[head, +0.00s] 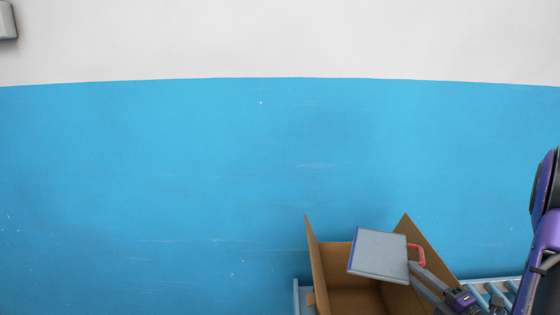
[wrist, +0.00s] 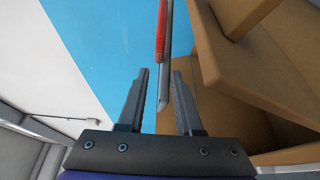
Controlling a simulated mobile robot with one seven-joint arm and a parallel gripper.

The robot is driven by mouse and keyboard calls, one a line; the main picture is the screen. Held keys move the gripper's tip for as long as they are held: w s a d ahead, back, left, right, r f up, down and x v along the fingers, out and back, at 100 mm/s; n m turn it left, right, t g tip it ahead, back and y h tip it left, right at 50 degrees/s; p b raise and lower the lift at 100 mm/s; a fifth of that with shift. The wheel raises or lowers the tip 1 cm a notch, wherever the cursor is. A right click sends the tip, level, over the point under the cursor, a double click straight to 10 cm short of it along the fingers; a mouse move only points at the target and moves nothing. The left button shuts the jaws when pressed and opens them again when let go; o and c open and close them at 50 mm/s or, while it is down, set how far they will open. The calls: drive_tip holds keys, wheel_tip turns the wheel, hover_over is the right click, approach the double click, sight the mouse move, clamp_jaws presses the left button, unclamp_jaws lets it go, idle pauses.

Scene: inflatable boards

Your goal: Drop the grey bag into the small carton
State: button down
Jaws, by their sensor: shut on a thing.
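The grey bag (head: 379,255) is a flat, slab-like grey thing with a blue left edge and a red handle (head: 417,253) on its right side. My gripper (head: 414,275) is at its right side, shut on it near the handle. The bag hangs over the mouth of an open brown carton (head: 336,262) and hides part of its inside. In the wrist view the bag (wrist: 169,38) shows edge-on, as a thin grey strip with red beside it, between the fingers (wrist: 161,75). The carton (wrist: 228,95) lies to the right there, its flaps spread.
The carton's raised flaps stand up at its left (head: 315,262) and right. A roller conveyor (head: 497,290) runs beside the carton on the right. A blue wall band (head: 180,180) under white fills the back. A grey object (head: 7,20) shows at the upper left corner.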

drive_tip(key=shift+f+b, duration=0.45)
drive_tip(key=shift+f, duration=0.8)
drive_tip(key=c, duration=0.5)
unclamp_jaws()
drive_tip(key=v, duration=1.7)
drive_tip(key=shift+s, duration=0.15)
